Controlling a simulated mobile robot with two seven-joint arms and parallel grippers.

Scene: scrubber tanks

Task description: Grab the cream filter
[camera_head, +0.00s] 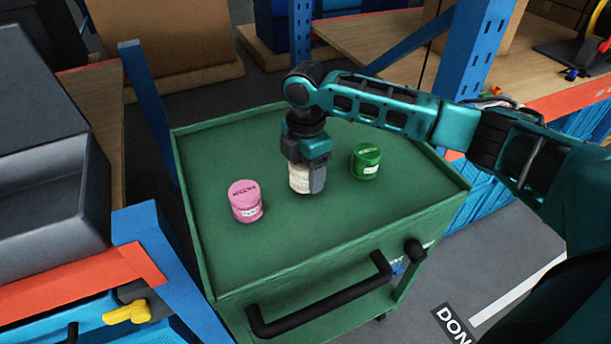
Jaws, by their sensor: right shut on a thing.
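The cream filter (300,181) is a small cylinder near the middle of the green cart top. My right gripper (308,178) points down over it and is shut on it, with the fingers hiding its top and part of its side. The filter's base is on or very close to the cart top; I cannot tell which. A pink filter (245,201) stands upright to its left, apart from it. A green filter (366,161) stands upright to its right, also apart. My left gripper does not show.
The green cart (210,250) has a raised rim and a black handle (320,300) at its front. Blue shelf posts (148,110) stand at left and another post (484,50) at back right. The cart top's back left is clear.

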